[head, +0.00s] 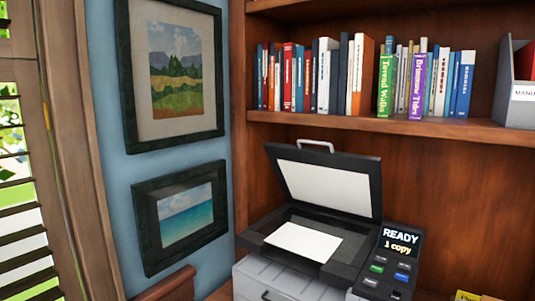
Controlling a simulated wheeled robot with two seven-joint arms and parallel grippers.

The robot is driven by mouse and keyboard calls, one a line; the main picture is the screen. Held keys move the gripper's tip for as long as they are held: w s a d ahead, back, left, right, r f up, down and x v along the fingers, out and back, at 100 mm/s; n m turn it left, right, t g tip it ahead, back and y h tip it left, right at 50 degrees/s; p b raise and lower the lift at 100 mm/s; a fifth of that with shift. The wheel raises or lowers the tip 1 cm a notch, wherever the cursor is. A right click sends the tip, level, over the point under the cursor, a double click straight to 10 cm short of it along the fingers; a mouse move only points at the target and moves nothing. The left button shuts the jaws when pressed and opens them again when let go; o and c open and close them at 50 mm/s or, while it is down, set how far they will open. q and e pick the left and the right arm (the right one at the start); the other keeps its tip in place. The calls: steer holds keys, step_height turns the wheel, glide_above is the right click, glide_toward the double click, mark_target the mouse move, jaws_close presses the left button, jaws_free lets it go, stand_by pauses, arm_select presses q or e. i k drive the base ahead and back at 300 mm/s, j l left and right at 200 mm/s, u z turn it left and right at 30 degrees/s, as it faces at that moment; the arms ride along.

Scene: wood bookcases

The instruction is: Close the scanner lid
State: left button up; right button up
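The scanner (290,280) stands in the bookcase at the lower middle of the head view. Its lid (328,187) is raised and tilted back, with a white underside, dark frame and a grey handle (315,145) at the top edge. A white sheet of paper (304,241) lies on the dark scanner bed. The control panel (388,270) at the right has a display reading "READY 1 copy" and several coloured buttons. Neither of my grippers is in view.
A shelf (400,124) holding a row of books (300,78) runs above the scanner, with a grey file holder (513,95) at its right end. Two framed pictures (175,70) hang on the blue wall at left. A yellow item (468,296) lies at the lower right.

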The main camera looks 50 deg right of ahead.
mark_target(349, 185)
steer(key=z, duration=1.75)
